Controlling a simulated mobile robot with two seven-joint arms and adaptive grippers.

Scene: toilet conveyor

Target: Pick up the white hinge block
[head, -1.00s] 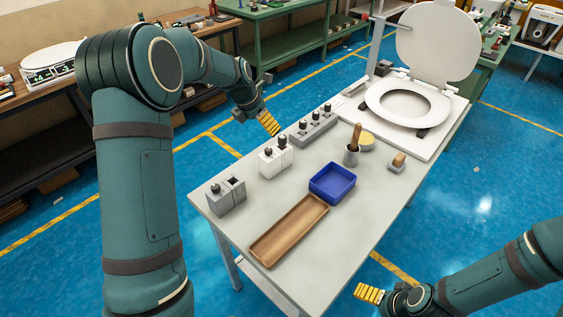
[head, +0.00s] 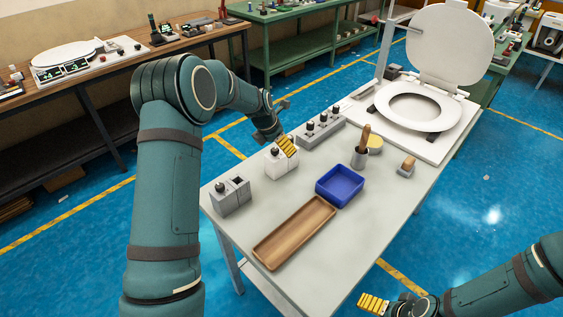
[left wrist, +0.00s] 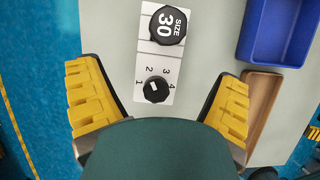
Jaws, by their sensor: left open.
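The white block (head: 279,166) stands on the table's left side, between two grey knob blocks. I take it as the white hinge block, though no hinge can be made out. The left wrist view shows its top (left wrist: 150,66), with a black "SIZE 30" knob and a smaller black dial marked 1 to 4. My left gripper (head: 287,146) is above the block and partly covers it in the head view. In the left wrist view its yellow fingers (left wrist: 158,85) are spread wide on either side of the block, empty. My right gripper (head: 373,303) is low at the bottom right, off the table; its opening cannot be made out.
A grey two-part block (head: 230,198) and a long grey block with knobs (head: 322,131) flank the white one.

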